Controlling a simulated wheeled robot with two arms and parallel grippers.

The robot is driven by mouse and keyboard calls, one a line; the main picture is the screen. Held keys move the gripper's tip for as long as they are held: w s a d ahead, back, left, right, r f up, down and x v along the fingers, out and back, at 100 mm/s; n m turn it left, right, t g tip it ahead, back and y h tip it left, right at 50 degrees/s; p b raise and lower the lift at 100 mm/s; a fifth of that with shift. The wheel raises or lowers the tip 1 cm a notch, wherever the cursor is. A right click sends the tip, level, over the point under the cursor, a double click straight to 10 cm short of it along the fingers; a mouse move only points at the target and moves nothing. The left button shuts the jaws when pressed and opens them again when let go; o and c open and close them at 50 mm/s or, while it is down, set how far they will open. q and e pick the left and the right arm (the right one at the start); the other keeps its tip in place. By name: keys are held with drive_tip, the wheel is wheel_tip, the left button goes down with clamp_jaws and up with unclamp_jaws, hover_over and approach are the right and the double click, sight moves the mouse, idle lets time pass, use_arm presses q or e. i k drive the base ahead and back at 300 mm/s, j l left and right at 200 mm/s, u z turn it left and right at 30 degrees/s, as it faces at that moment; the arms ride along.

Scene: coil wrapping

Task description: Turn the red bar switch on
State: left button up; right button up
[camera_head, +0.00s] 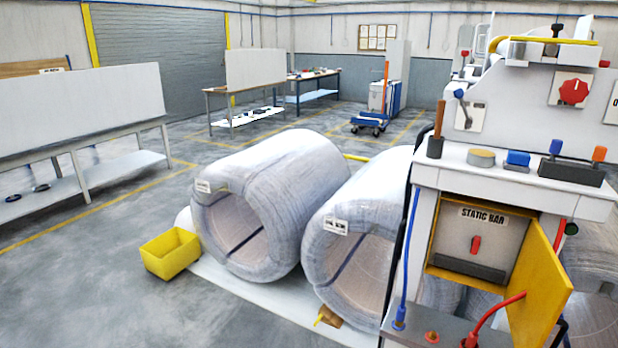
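The red bar switch (476,244) is a small red handle on a grey panel (497,243) under a label reading STATIC BAR. The handle stands close to upright, tilted slightly. The panel sits in a yellow-framed recess in the front of the white machine (440,200). The recess's yellow door (541,286) stands open to the right, so the switch is uncovered. Neither of my grippers shows in the head view.
Two wrapped coils (275,200) (372,225) lie on a white sheet left of the machine, beside a yellow bin (170,254). A red knob (573,92) sits higher up. Open grey floor lies at left.

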sight(476, 241)
drive_tip(key=i+l+z, duration=0.1)
drive_tip(key=l+z, duration=0.25)
drive_tip(key=i+l+z, duration=0.15)
drive_tip(key=l+z, duration=0.25)
drive_tip(key=i+l+z, duration=0.35)
drive_tip(key=i+l+u, duration=0.15)
drive_tip(key=l+u, duration=0.6)
drive_tip(key=k+l+u, duration=0.25)
drive_tip(key=l, duration=0.25)
